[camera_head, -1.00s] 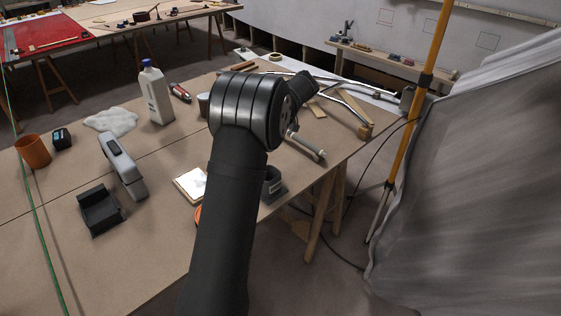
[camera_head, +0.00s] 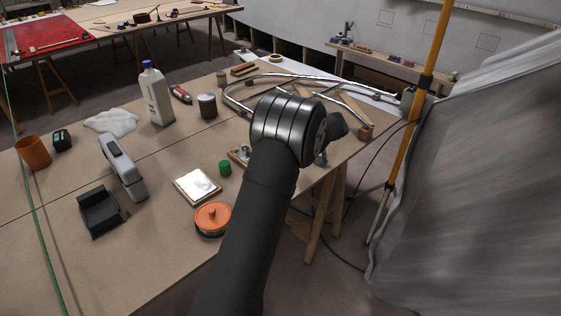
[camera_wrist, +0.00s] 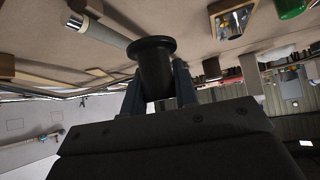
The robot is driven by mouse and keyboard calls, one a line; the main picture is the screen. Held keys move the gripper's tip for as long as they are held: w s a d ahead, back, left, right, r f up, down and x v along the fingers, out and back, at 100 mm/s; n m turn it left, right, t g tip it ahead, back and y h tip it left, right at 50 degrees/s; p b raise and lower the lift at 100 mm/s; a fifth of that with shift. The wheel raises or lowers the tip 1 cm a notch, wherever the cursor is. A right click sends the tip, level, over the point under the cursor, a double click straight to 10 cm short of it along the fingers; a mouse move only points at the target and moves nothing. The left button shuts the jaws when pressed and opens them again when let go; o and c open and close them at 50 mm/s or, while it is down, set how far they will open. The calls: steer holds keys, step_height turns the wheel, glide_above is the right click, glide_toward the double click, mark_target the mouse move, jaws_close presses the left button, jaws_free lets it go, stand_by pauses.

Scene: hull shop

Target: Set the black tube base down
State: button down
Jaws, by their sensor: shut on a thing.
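The black tube base (camera_wrist: 154,66) shows in the wrist view as a dark, short cylinder with a wider rim. My gripper (camera_wrist: 158,88) is shut on it, one finger on each side. The rim points toward the tabletop (camera_wrist: 185,35), and I cannot tell whether it touches. In the head view my arm hides the gripper, the tube base and the pale tube.
The table's right edge is close by. Bare tabletop shows around the orange pot.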

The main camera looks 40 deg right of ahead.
steer(key=w+f, duration=0.2)
steer(key=w, duration=0.1)
steer(key=w+a+f, duration=0.1)
steer(key=w+f, duration=0.1)
steer(key=w, duration=0.2)
steer(key=w+f, duration=0.3)
steer(key=w, duration=0.1)
steer(key=shift+w+a+f, duration=0.1)
steer(key=shift+w+a, duration=0.05)
steer(key=shift+a, duration=0.2)
steer(key=shift+f, duration=2)
steer(key=shift+f, duration=0.2)
steer(key=c, duration=1.1)
jaws_free()
steer(key=shift+r, duration=0.1)
